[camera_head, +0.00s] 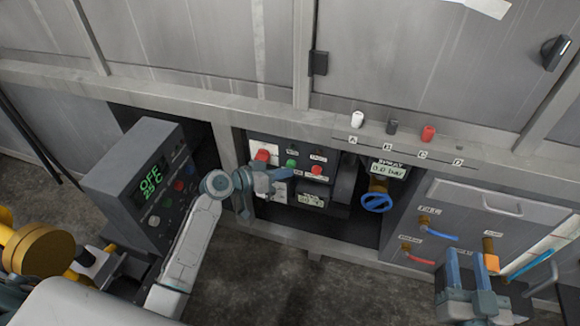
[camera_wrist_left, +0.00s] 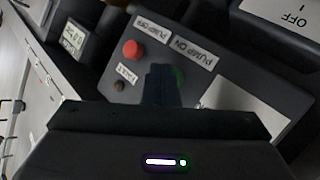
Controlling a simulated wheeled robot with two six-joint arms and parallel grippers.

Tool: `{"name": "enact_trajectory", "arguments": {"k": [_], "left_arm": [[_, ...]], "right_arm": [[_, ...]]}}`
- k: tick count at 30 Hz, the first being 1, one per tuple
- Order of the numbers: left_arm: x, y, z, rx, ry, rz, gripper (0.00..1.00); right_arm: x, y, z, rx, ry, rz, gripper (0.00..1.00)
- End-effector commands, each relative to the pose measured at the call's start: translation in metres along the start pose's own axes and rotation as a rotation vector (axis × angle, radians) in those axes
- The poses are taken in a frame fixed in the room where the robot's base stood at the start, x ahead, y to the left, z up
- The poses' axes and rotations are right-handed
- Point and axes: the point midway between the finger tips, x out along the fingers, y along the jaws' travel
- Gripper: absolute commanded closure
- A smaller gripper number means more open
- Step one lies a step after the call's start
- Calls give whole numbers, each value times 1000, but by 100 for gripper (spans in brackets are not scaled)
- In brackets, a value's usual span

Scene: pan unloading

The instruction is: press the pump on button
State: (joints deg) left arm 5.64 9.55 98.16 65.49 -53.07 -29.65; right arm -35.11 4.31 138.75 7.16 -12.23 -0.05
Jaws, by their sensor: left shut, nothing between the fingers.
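The green pump on button (camera_head: 291,163) is on a small dark panel inside the open bay. In the left wrist view the button (camera_wrist_left: 179,76) shows beside its upside-down PUMP ON label (camera_wrist_left: 192,53), partly hidden by my fingertips. My left gripper (camera_head: 290,178) is shut and empty, its tips close to the panel just below the button. In the left wrist view its fingers (camera_wrist_left: 162,75) overlap the button's left side; I cannot tell whether they touch it. My right gripper (camera_head: 466,257) is open and empty at the lower right.
The red pump off button (camera_wrist_left: 133,49) sits close beside the green one. A larger red knob (camera_head: 262,155) is left of it. A blue valve wheel (camera_head: 376,202) is to the right. A grey control box (camera_head: 150,185) with a green display stands at the left.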

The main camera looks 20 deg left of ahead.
Motion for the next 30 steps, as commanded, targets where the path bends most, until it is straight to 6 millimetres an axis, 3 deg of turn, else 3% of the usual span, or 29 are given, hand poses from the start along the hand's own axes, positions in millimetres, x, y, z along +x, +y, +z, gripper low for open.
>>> {"name": "enact_trajectory", "arguments": {"k": [30], "left_arm": [[6,-4,-5,0,1,0,100]], "right_arm": [[0,0,4,0,0,0,64]]}}
